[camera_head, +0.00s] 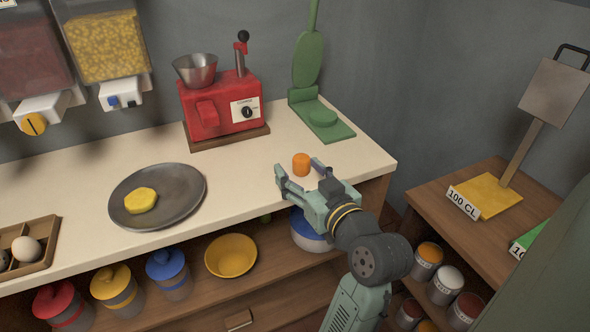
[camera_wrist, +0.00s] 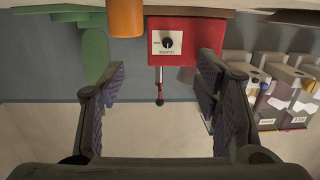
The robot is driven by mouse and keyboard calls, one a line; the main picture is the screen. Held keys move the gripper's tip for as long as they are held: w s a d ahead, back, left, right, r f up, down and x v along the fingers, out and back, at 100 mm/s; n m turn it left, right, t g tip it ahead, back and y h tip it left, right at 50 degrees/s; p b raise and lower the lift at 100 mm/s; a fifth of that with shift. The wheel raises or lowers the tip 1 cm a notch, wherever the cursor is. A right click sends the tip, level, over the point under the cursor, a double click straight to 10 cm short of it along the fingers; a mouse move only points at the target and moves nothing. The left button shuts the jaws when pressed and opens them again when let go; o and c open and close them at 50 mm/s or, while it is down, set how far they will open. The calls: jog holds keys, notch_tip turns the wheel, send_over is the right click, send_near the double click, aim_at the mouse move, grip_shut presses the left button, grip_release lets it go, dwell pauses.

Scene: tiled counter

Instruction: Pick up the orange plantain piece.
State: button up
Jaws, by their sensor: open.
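The orange plantain piece (camera_head: 301,164) is a short upright cylinder on the pale counter, near its right front part. In the wrist view, which is upside down, the orange piece (camera_wrist: 125,17) shows at the top edge, partly cut off. My gripper (camera_head: 299,169) is at the counter's front edge with its fingers spread. The fingers point toward the orange piece and hold nothing. In the wrist view my gripper (camera_wrist: 160,80) is open, with the piece beyond the fingertips, toward the left one. I cannot tell whether a finger touches it.
A red machine (camera_head: 222,107) with a metal funnel and a green press (camera_head: 322,118) stand behind. A dark plate (camera_head: 185,199) holds a yellow piece (camera_head: 141,201) to the left. An egg box (camera_head: 45,240) is at far left. Counter between plate and orange piece is clear.

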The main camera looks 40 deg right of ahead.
aim_at(301, 167)
jog(key=shift+m+g, duration=0.3)
jog(key=d+f, duration=0.1)
jog(key=w+d+f+p, duration=0.1)
jog(key=d, duration=0.1)
jog(key=shift+w+d+f, duration=0.1)
jog(key=shift+d+f, duration=0.05)
jog(key=shift+f, duration=0.2)
jog(key=x, duration=0.1)
jog(key=p+x, duration=0.1)
jog(key=x, duration=0.1)
jog(key=d+r+p+x, duration=0.1)
jog(key=x, duration=0.1)
jog(key=shift+w+f, duration=0.15)
jog(key=shift+w, duration=0.05)
jog(key=shift+w+f, duration=0.1)
jog(key=shift+w, duration=0.05)
jog(key=shift+c, duration=0.4)
jog(key=c, duration=1.2)
